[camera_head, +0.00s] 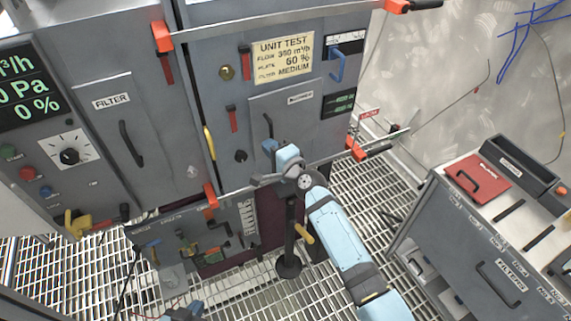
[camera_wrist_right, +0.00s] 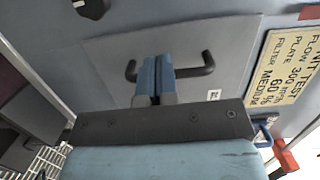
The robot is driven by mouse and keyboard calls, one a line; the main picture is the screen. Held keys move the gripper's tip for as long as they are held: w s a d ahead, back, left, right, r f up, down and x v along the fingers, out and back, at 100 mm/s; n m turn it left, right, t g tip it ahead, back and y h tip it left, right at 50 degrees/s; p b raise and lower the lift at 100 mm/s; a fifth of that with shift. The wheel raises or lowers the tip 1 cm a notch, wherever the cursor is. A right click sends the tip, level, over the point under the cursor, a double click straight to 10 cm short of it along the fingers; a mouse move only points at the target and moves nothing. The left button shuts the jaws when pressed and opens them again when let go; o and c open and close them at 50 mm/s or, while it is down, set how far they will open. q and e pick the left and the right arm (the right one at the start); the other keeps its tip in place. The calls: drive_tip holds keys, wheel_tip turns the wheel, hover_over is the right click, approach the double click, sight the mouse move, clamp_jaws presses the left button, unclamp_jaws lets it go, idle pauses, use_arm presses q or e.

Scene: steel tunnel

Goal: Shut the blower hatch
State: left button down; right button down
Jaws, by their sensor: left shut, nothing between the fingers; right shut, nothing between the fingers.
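The blower hatch (camera_head: 290,103) is a grey panel with a small label and a black bar handle, low on the middle cabinet in the head view. Its plate (camera_wrist_right: 110,55) fills much of the right wrist view. It lies close to the cabinet face; I cannot tell whether a small gap is left. My right gripper (camera_head: 269,147) is shut and empty at the hatch's lower part, by the handle. In the right wrist view its blue fingers (camera_wrist_right: 154,73) cover the middle of the handle (camera_wrist_right: 208,65); contact is unclear. My left gripper (camera_head: 183,313) is shut at the bottom edge, barely in view.
A filter door (camera_head: 118,120) with its own handle is to the left. A yellow test sign (camera_head: 283,58) sits above the hatch. Orange-cornered rails frame the cabinet. A black post (camera_head: 289,240) stands on the grating below. A grey filter cart (camera_head: 480,235) stands at the right.

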drive_tip(key=shift+w+a, duration=0.25)
drive_tip(key=shift+w, duration=0.1)
drive_tip(key=shift+w+a+r+b, duration=0.15)
drive_tip(key=shift+w+a+b, duration=0.15)
drive_tip(key=shift+b, duration=0.05)
drive_tip(key=shift+w+a, duration=0.1)
drive_tip(key=shift+w, duration=0.1)
use_arm(q)
drive_tip(key=shift+s+d+f, duration=0.1)
drive_tip(key=shift+d+f, duration=0.05)
drive_tip(key=shift+d, duration=0.25)
use_arm(e)
drive_tip(key=shift+s, duration=0.1)
